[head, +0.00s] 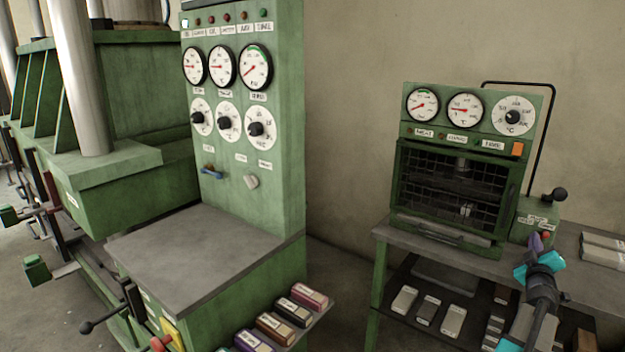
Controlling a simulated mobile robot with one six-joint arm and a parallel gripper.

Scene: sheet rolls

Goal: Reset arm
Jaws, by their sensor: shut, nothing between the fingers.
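My arm rises from the lower right in the head view, dark grey with cyan joint parts. My gripper (535,243) is at its upper end, small, with purplish fingers that look closed and hold nothing visible. In the picture it lies over the front of the green lever box beside the oven. Its exact gap from that box cannot be told.
A green oven (448,195) with a mesh door stands on a grey bench (385,232). A lever box (541,212) is beside it. Several labelled blocks (453,320) lie on the lower shelf. A green control panel (240,190) and press table (200,250) stand at left.

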